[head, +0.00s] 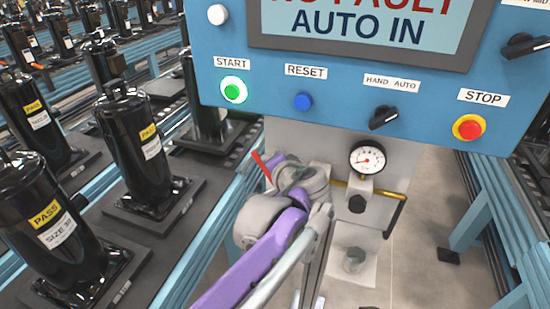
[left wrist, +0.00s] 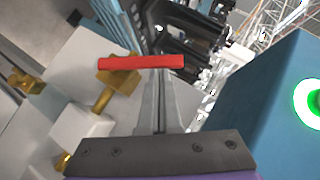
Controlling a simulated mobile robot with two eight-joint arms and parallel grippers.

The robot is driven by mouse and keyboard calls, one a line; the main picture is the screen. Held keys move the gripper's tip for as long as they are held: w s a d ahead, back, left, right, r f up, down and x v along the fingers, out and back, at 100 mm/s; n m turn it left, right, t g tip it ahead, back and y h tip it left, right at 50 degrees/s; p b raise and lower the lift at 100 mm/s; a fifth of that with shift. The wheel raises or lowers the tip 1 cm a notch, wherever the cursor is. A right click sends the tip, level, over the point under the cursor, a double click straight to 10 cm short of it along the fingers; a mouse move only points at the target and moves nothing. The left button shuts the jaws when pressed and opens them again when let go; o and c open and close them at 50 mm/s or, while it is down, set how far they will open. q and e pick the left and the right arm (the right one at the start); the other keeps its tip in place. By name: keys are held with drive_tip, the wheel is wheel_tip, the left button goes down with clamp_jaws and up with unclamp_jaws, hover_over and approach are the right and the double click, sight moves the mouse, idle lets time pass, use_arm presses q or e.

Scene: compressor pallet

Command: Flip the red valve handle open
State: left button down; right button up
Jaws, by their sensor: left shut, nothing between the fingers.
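The red valve handle (left wrist: 141,62) lies level across the left wrist view, on a brass valve body (left wrist: 120,80) with a brass pipe. In the head view the red handle (head: 261,165) shows as a short slanted bar just left of my left wrist, which hides the valve body. My left gripper (left wrist: 156,82) is shut and empty. Its fingers point at the handle, and their tips reach the handle's right half in the picture. I cannot tell whether they touch it. My right gripper is not in view.
A blue control panel (head: 340,75) with buttons hangs above my left arm. A pressure gauge (head: 367,160) and a brass pipe (head: 365,190) sit right of the wrist. Black compressors (head: 135,150) stand on the conveyor at left. Floor shows at lower right.

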use_arm(q)
drive_tip(key=shift+w+a+f+n+g+h+p, duration=0.1)
drive_tip(key=shift+w+a+n+g+h+p, duration=0.2)
drive_tip(key=shift+a+h, duration=0.2)
drive_tip(key=shift+w+a+f+n+g+h+p, duration=0.1)
drive_tip(key=shift+w+a+n+g+h+p, duration=0.1)
drive_tip(key=shift+a+n+g+h+p, duration=0.25)
drive_tip(key=w+a+f+n+g+h, duration=0.1)
drive_tip(key=a+f+h, duration=0.1)
drive_tip(key=a+f, duration=0.2)
drive_tip(key=shift+f+n+h+b, duration=0.15)
drive_tip(key=shift+n+h+b, duration=0.2)
drive_tip(key=shift+b, duration=0.05)
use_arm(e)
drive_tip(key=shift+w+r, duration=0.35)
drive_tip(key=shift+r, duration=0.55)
use_arm(q)
drive_tip(key=shift+w, duration=0.1)
